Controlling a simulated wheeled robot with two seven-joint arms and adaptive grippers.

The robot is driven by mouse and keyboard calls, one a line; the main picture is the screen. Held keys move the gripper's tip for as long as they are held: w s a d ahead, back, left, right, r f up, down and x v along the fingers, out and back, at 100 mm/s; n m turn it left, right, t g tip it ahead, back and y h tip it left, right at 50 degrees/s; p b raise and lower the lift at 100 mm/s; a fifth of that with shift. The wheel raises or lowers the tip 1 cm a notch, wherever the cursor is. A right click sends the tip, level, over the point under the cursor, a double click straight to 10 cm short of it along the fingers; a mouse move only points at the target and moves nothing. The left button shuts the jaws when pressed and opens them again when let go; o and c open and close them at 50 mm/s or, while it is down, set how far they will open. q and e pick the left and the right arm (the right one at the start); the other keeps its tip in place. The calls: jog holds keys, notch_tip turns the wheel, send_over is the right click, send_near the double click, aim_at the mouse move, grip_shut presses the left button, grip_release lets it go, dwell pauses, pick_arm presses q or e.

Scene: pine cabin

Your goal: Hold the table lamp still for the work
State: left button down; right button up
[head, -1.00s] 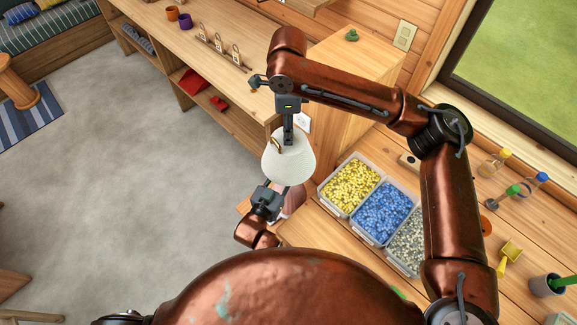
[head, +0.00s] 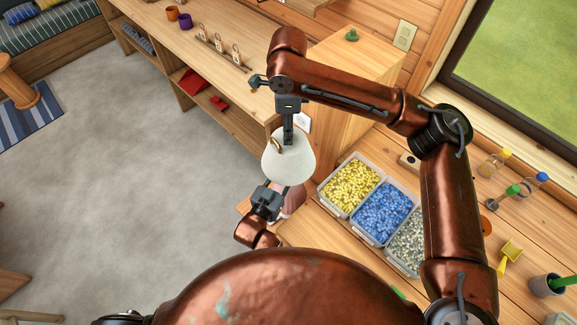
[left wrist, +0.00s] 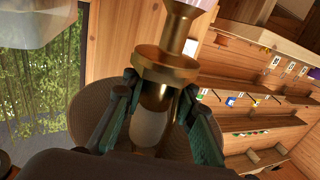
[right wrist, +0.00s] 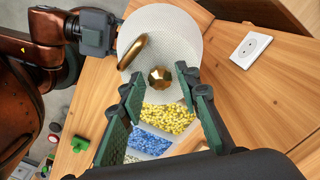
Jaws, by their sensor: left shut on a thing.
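The table lamp stands at the centre of the head view, with a white shade (head: 288,162) and a pinkish base (head: 294,200) partly hidden behind my left gripper (head: 268,197). In the left wrist view, my left gripper (left wrist: 158,88) is shut on the lamp's brass neck (left wrist: 166,65), just under the shade (left wrist: 92,108). My right gripper (head: 288,138) points down over the shade. In the right wrist view, my right gripper (right wrist: 160,76) is open, with its fingers spread either side of the brass finial (right wrist: 159,79). Whether they touch the shade I cannot tell.
Bins of yellow (head: 351,187), blue (head: 382,212) and grey pieces stand right of the lamp on the wooden bench (head: 335,258). A wall socket (right wrist: 250,49) is near.

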pick_arm(q)
jog(key=shift+f, duration=0.1)
pick_arm(e)
jog(key=shift+o, duration=0.9)
jog(key=shift+r, duration=0.1)
jog(key=shift+r, duration=3.9)
pick_arm(q)
jog(key=c, duration=1.5)
grip_release()
jog(key=v, duration=1.2)
